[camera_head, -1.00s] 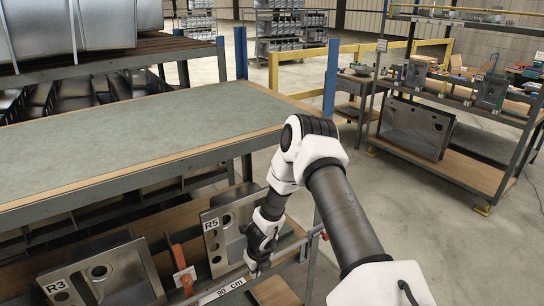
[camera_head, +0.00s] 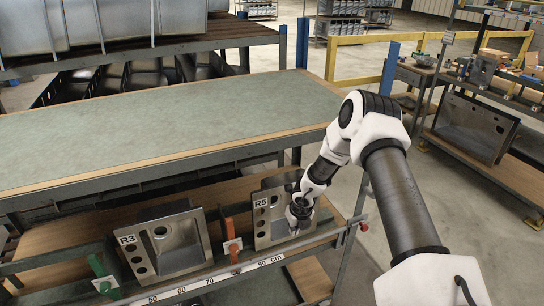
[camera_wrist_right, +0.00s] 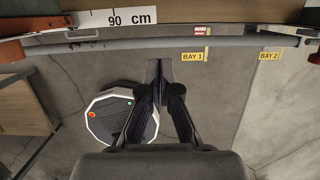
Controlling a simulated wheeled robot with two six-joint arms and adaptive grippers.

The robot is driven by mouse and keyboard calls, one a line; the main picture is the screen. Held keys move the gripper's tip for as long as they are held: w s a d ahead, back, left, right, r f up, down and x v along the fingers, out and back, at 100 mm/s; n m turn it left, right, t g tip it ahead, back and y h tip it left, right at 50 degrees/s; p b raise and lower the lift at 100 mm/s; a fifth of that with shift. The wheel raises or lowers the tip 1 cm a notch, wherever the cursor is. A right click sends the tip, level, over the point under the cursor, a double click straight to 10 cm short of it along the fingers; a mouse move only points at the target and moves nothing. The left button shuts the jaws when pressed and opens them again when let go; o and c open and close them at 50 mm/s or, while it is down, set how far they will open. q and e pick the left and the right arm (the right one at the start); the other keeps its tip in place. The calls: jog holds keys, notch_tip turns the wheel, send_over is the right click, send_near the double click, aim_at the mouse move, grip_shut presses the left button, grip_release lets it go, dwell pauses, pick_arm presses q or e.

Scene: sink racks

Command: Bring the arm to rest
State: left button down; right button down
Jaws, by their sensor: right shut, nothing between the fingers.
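My right arm reaches from the lower right of the head view toward the lower shelf. Its gripper (camera_head: 298,224) hangs in front of the right part of the steel sink marked R5 (camera_head: 263,232), covering some of it. I cannot tell from the head view whether they touch. In the right wrist view the fingers of my right gripper (camera_wrist_right: 159,72) are shut, with nothing between them, above bare floor. My left arm and gripper are not in view.
A steel sink marked R3 (camera_head: 182,247) stands left of R5, with an orange divider (camera_head: 232,240) between. A ruled rail (camera_head: 215,282) runs along the shelf front. The green-topped bench (camera_head: 160,135) lies above. Floor labels BAY 1 (camera_wrist_right: 193,57) and BAY 2 (camera_wrist_right: 269,56) show.

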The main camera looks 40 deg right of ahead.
jog(key=s+a+f+n+g+h+b, duration=0.1)
jog(key=s+a+f+n+g+b, duration=0.4)
jog(key=s+a+f+n, duration=0.9)
jog(key=s+a+r+n+t+y, duration=0.1)
jog(key=s+a+n, duration=0.4)
jog(key=n, duration=0.7)
jog(key=s+a+r+n+t+b, duration=0.1)
jog(key=s+a+n, duration=0.5)
jog(key=n, duration=0.7)
jog(key=shift+s+r+y+b, duration=0.3)
jog(key=shift+s+y, duration=0.1)
jog(key=shift+s, duration=0.45)
